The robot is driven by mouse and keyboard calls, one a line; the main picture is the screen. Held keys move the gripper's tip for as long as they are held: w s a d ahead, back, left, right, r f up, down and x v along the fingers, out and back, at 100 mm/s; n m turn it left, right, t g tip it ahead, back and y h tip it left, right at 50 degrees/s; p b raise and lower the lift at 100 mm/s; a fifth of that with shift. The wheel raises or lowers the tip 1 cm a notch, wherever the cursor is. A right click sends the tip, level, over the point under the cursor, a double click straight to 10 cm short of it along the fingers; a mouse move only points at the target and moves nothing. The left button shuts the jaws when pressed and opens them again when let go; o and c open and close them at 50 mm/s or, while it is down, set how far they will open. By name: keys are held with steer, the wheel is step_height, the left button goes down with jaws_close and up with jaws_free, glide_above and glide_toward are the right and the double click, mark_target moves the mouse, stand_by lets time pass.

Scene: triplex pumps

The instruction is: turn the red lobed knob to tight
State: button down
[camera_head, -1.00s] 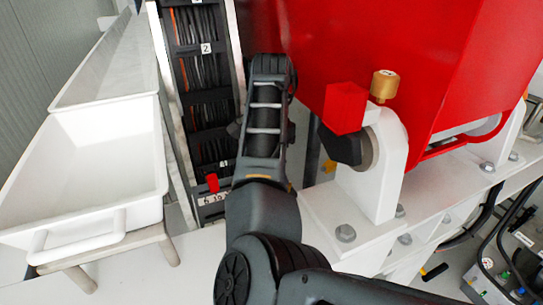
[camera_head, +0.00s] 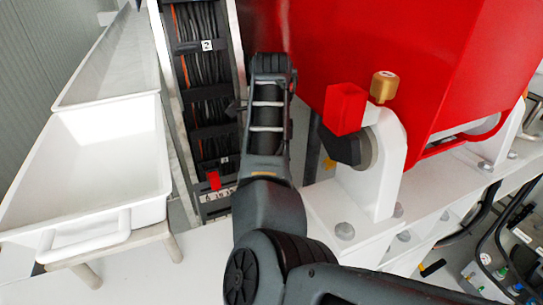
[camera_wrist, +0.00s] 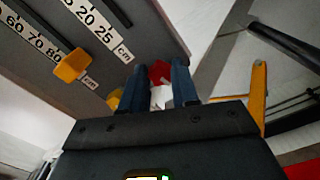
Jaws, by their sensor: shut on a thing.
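In the wrist view, my gripper (camera_wrist: 159,84) has its two dark blue fingers around a small red part (camera_wrist: 159,72), which I take for the red lobed knob. Only a piece of the knob shows between the fingertips, so its lobes and its turned position cannot be read. A white part (camera_wrist: 161,96) shows between the fingers below it. In the head view, my dark arm reaches up the middle and hides my gripper and the knob.
A grey panel with cm scales (camera_wrist: 95,25) and a yellow pointer (camera_wrist: 71,65) is beside my fingers. A yellow bar (camera_wrist: 257,95) stands to the right. In the head view are a cable tray (camera_head: 205,90), white bins (camera_head: 90,170) and a red housing (camera_head: 400,60).

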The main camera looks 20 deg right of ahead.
steer(key=shift+m, duration=1)
steer(key=c, duration=0.8)
jaws_free()
steer(key=shift+c, duration=0.2)
step_height(320, 180, up, 8)
steer(key=shift+f, duration=0.1)
